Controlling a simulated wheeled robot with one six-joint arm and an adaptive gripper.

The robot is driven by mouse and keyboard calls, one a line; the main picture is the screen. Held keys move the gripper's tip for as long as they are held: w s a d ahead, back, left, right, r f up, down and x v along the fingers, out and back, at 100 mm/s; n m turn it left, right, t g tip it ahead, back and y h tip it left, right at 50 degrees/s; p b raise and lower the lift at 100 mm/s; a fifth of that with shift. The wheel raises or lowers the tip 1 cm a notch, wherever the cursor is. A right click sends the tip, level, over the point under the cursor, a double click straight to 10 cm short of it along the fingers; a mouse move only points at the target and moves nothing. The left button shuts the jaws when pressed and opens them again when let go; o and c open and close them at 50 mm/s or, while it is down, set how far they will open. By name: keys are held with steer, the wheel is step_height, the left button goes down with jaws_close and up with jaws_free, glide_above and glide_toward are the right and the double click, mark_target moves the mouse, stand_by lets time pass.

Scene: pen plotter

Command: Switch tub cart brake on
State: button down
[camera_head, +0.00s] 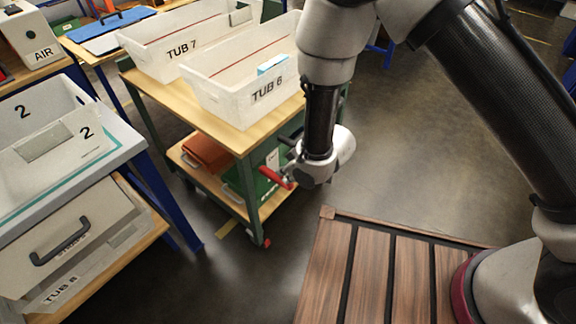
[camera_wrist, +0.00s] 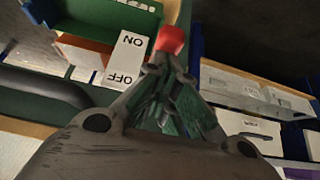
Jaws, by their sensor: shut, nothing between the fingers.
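The tub cart (camera_head: 245,150) has a green frame, a wooden top and a lower shelf. A red lever handle (camera_head: 275,178) sticks out by its near right side, and its red end also shows in the wrist view (camera_wrist: 171,40). A white ON/OFF plate (camera_wrist: 126,59) appears upside down in the wrist view, with the red end to the right of its ON half. My gripper (camera_wrist: 163,75) is shut and empty, its tips close to the red handle. I cannot tell whether they touch. The lever's pivot is hidden.
TUB 7 (camera_head: 190,45) and TUB 6 (camera_head: 235,95) stand on the cart top. An orange box (camera_head: 207,153) lies on its lower shelf. The floor (camera_head: 240,285) in front of the cart is clear.

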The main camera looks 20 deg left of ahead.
mark_target(293, 187)
steer(key=f, duration=0.1)
steer(key=d+f, duration=0.1)
steer(key=f, duration=0.1)
steer(key=shift+s+f, duration=0.2)
steer(key=shift+f, duration=1.3)
